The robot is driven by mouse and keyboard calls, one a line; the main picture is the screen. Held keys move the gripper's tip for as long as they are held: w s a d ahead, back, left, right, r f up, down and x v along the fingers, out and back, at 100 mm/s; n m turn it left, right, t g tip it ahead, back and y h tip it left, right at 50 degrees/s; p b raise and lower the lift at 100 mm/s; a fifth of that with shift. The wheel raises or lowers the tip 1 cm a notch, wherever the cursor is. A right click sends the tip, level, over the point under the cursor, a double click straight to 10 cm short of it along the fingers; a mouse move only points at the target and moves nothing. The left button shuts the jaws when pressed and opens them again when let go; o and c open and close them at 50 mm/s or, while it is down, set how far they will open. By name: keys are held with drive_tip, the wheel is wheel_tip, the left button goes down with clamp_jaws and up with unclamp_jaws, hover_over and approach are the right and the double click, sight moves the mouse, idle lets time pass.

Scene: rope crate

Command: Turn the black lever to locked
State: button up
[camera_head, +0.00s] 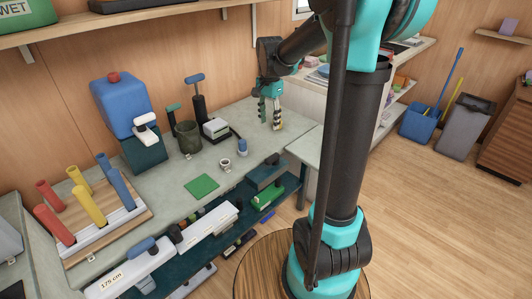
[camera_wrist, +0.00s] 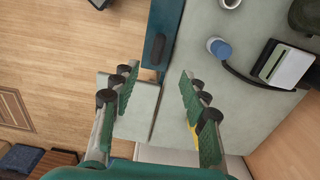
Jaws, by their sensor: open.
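My gripper (camera_head: 271,114) is raised over the far right end of the grey-green workbench (camera_head: 240,187). In the wrist view its two green-padded fingers (camera_wrist: 160,104) are spread apart with nothing between them. A dark elongated handle-like piece (camera_wrist: 155,49) lies on a dark teal surface (camera_wrist: 165,18) beyond the fingertips, near the bench edge. It may be the black lever, but I cannot tell for certain. In the head view a dark teal unit (camera_head: 264,178) with a dark piece on top sits at the bench's front edge. No locked marking is readable.
A small white-and-black device (camera_head: 216,129), a blue-capped item (camera_head: 241,147) and a white cup (camera_head: 225,164) stand on the bench. Colored cylinders (camera_head: 86,205) stand in a rack at left. A green mat (camera_head: 201,187) lies mid-bench.

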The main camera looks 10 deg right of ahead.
sight(269, 159)
wheel_tip(269, 159, down, 17)
drive_tip(key=shift+f, duration=0.1)
idle(0.5)
drive_tip(key=shift+c, duration=0.4)
clamp_jaws()
